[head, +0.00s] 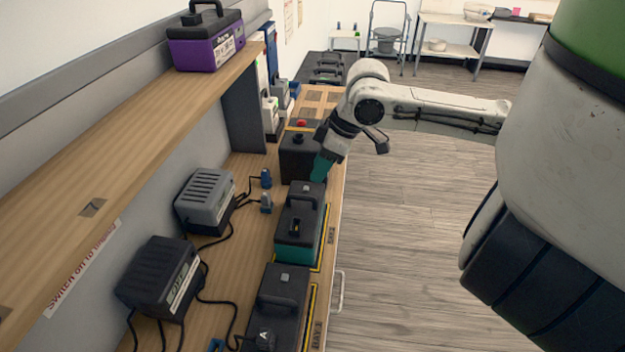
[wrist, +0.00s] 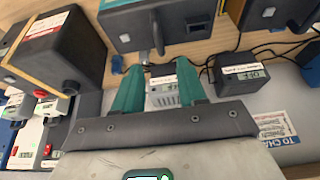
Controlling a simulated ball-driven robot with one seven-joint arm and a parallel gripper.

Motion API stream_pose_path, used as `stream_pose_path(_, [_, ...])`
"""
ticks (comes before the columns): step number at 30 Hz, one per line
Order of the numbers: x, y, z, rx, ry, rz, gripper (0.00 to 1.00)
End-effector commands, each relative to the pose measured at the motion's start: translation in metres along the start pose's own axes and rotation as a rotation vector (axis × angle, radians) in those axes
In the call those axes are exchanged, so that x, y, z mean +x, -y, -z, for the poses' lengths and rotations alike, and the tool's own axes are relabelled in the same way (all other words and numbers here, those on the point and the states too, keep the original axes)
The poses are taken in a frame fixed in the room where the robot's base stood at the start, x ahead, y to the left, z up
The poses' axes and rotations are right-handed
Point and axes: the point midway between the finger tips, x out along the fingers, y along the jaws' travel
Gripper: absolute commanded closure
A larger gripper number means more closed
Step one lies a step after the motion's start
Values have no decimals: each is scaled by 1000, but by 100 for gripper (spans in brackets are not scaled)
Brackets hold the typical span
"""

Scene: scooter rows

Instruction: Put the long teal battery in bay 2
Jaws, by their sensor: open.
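The long teal battery (head: 312,247) has a dark top with a handle and teal lower sides. In the head view it stands upright on the bench within a yellow outline, beside a bay label (head: 331,235) that seems to read 2. It also shows at the top of the wrist view (wrist: 185,22). My gripper (head: 319,172) has teal fingers and is just beyond the battery, near a black box with a red button. In the wrist view my gripper (wrist: 160,78) is open, with nothing between its fingers. The battery's underside is hidden.
A dark battery (head: 278,300) stands in bay 1, nearest. The black box (head: 296,158) stands beyond the teal battery. Chargers (head: 205,200) (head: 160,278) with loose cables sit left. A purple battery (head: 207,50) is on the shelf (head: 150,125). The floor right of the bench is clear.

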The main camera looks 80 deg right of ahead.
Motion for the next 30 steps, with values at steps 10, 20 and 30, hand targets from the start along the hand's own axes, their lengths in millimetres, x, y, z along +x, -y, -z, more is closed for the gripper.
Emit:
stream_pose_path(10, [-25,0,0,1,1,1,59])
stream_pose_path(20, [-25,0,0,1,0,1,59])
stream_pose_path(30, [-38,0,6,1,0,0,59])
